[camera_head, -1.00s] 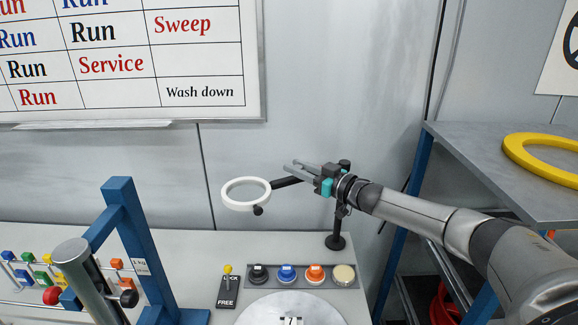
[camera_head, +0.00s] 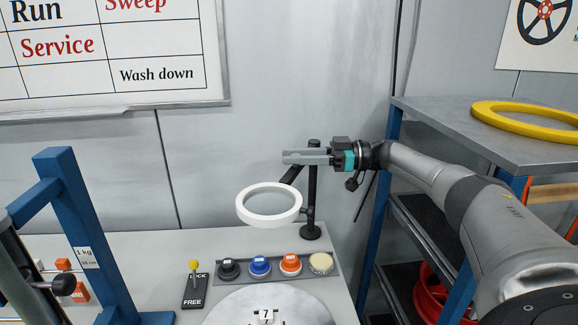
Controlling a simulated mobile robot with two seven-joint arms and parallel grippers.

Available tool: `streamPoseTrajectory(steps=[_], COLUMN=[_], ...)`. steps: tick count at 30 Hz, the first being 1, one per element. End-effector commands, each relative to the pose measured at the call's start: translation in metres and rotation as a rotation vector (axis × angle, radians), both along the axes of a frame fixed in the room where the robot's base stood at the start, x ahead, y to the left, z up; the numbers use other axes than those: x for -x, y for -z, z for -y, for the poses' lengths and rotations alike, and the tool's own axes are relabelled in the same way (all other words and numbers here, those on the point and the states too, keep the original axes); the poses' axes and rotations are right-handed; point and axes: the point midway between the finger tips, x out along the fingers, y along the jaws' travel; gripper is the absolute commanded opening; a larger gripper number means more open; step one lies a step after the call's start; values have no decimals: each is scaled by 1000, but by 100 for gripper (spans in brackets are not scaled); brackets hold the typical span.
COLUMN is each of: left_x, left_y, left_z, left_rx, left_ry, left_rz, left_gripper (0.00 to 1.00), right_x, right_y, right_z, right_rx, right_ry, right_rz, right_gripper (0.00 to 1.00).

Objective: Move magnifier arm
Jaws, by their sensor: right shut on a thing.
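The magnifier is a white ring (camera_head: 268,219) on a short black arm (camera_head: 290,175), carried by a black upright post (camera_head: 312,205) with a round foot on the bench. The ring hangs level above the row of buttons, left of the post. My right gripper (camera_head: 290,157) reaches in from the right at the upper part of the post. It is shut on the magnifier arm near the post; its fingers hide part of the joint there. My left gripper is out of view.
Below the ring is a strip of black, blue, orange and cream buttons (camera_head: 289,263), with a round plate (camera_head: 270,310) in front. A lock/free lever (camera_head: 194,284) and blue frame (camera_head: 78,225) stand left. A shelf (camera_head: 470,140) bearing a yellow ring (camera_head: 520,113) stands right.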

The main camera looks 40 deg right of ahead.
Motion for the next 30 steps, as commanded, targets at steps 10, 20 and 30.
streamPoseTrajectory(steps=[10,20,30], left_x=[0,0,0], left_y=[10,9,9], left_z=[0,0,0], left_rx=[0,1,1], left_ry=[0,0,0], left_rz=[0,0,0], left_gripper=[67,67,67], right_x=[5,5,4], right_y=[0,-1,-1], right_z=[2,2,2], right_rx=[-2,-2,-1], right_ry=[-40,-40,-39], right_rz=[1,3,2], right_gripper=[0,0,59])
